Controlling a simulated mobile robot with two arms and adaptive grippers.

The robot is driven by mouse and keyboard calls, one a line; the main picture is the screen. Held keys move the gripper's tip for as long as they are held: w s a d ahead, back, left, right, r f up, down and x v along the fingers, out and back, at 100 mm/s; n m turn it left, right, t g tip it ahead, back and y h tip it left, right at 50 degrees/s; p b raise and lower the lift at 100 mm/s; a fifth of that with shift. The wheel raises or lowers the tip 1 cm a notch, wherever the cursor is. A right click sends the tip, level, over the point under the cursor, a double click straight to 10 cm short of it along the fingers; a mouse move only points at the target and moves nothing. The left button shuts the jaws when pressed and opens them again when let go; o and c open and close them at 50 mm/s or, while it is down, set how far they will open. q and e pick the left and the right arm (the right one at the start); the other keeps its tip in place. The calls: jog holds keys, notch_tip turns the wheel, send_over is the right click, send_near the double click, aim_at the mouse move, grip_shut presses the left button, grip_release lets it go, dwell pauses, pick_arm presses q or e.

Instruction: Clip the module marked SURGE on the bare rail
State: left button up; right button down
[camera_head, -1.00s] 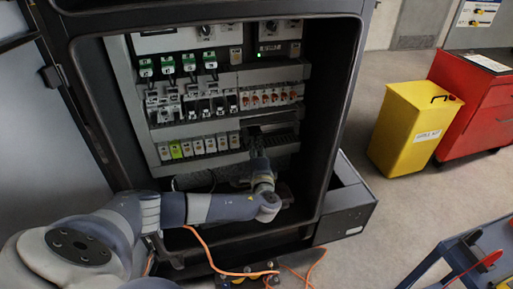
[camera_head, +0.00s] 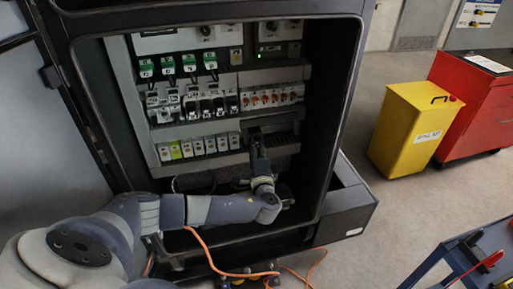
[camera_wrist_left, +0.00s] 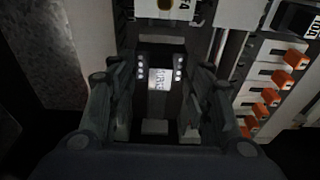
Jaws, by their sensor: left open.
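A dark module (camera_wrist_left: 160,56) with a small white label sits between the fingers of my left gripper (camera_wrist_left: 158,112) in the left wrist view. The label's lettering is sideways and too small to read surely. The fingers stand apart on either side of the module. In the head view my left gripper (camera_head: 257,150) is at the right part of the lowest rail row, where the dark wrist hides the module. The rail (camera_head: 284,138) shows dark beside the gripper. How well the module is seated is hidden.
White modules (camera_head: 201,147) and one green-yellow module (camera_head: 176,150) line the rail to the left. Orange-switched breakers (camera_head: 270,98) sit in the row above. The cabinet's side walls (camera_head: 338,110) frame the space. Orange cables (camera_head: 210,258) hang below.

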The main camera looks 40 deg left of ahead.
pick_arm(q)
jog(key=v, duration=1.1)
jog(key=s+d+f+n+g+h, duration=0.3)
jog(key=s+d+f+g+h, duration=0.4)
jog(key=s+f, duration=0.4)
jog(key=s+d+n+g+h, duration=0.2)
jog(key=s+d+h, duration=0.1)
jog(key=s, duration=0.5)
jog(key=s+d+n+g+h, duration=0.1)
jog(key=s+d+n+h, duration=0.15)
jog(key=s, duration=0.65)
notch_tip(320, 180, down, 25)
jog(key=s+g, duration=0.1)
jog(key=s+a+f+g, duration=0.1)
jog(key=s+a+f, duration=0.1)
jog(key=s+f, duration=1.5)
jog(key=shift+s+a+g+y, duration=0.2)
jog(key=shift+a+g+y, duration=0.1)
jog(key=shift+a+y, duration=0.05)
jog(key=shift+f, duration=0.15)
